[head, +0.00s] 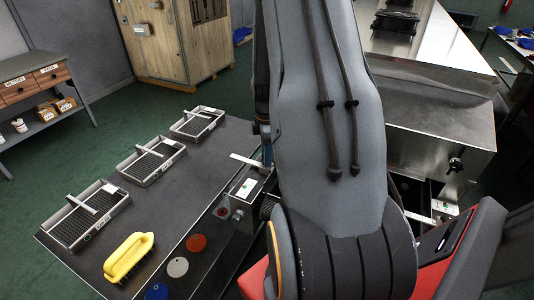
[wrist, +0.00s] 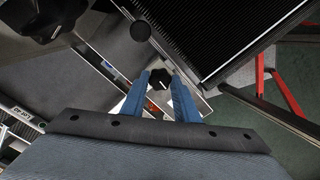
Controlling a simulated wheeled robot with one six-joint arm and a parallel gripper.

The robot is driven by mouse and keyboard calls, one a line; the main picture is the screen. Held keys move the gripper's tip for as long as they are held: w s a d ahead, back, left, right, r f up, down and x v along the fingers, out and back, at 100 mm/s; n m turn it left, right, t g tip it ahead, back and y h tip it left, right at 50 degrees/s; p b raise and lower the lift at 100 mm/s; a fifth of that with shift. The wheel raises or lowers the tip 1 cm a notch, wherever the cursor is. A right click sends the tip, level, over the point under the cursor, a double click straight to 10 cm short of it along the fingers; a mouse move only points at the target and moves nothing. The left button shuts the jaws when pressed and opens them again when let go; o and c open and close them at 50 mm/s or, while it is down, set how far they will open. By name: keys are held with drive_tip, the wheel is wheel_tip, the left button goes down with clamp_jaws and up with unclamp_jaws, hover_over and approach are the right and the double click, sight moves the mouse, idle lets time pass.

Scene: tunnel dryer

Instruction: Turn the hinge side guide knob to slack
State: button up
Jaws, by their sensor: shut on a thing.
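In the wrist view, a black knob (wrist: 158,79) with a small pale mark sits on a pale metal part at the edge of a dark ribbed belt. My gripper (wrist: 160,84) has its two blue fingers on either side of this knob and is shut on it. The belt (wrist: 235,28) lies just beyond the fingertips. In the head view my grey arm covers the middle of the picture, and I cannot make out the held knob there. Another black knob (head: 455,164) shows on the front of the steel dryer housing (head: 440,115).
At left, a dark table (head: 150,205) carries several slatted metal trays (head: 150,161), a yellow-handled brush (head: 128,256) and coloured discs (head: 196,243). A small labelled metal unit (head: 244,188) stands close to my arm. Red legs (wrist: 285,92) show at right in the wrist view.

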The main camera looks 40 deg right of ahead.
drive_tip(key=shift+w+r+n, duration=0.1)
drive_tip(key=shift+n, duration=0.5)
drive_tip(key=o, duration=1.1)
drive_tip(key=shift+c, duration=0.2)
drive_tip(key=shift+r+b, duration=0.8)
drive_tip(key=shift+r, duration=3.05)
